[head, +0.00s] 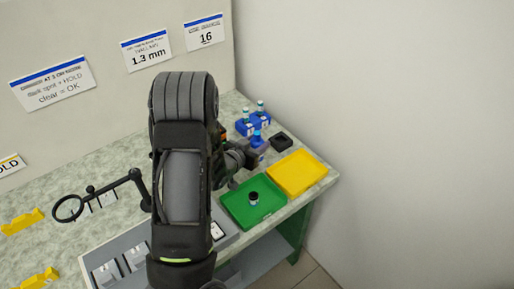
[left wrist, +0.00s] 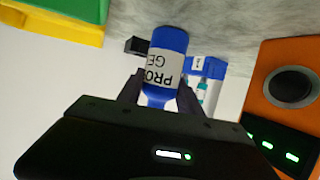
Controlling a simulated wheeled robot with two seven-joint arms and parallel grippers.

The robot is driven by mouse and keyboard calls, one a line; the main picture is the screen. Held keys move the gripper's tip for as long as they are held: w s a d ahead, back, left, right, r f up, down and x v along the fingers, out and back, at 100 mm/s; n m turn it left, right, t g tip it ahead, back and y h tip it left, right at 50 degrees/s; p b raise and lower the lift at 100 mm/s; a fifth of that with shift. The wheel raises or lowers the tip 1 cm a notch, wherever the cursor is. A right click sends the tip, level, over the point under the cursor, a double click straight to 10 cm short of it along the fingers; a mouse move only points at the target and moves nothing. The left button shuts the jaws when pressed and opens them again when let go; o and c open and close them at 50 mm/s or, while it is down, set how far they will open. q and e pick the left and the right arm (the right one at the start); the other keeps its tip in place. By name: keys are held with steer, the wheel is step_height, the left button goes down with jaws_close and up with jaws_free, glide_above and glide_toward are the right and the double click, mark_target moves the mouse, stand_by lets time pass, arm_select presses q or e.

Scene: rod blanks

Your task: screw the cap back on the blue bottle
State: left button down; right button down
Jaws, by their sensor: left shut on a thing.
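The blue bottle (left wrist: 166,68) has a white label with black print, upside down in the left wrist view. My left gripper (left wrist: 160,92) is shut on it, one dark finger on each side. In the head view a blue thing (head: 256,137), probably this bottle, shows by my left gripper (head: 248,155), which my arm partly hides. The bottle's neck end is hidden behind the gripper body, so I cannot tell whether a cap is on it. A small dark-topped piece with a pale lower part (head: 253,198) is on the green tray; I cannot tell whether it is the cap. My right gripper is not in view.
A blue rack (head: 243,126) with small vials stands behind the bottle. A black square block (head: 281,141) is to its right. The green tray (head: 234,207) and yellow tray (head: 313,165) lie in front. An orange device (left wrist: 265,70) with a dark dial is close by. A magnifier (head: 69,208) is left.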

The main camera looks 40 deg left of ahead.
arm_select(q)
steer(key=shift+r, duration=0.1)
steer(key=shift+r, duration=4.95)
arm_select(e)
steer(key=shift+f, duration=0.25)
arm_select(q)
steer(key=c, duration=1.3)
jaws_free()
jaws_close()
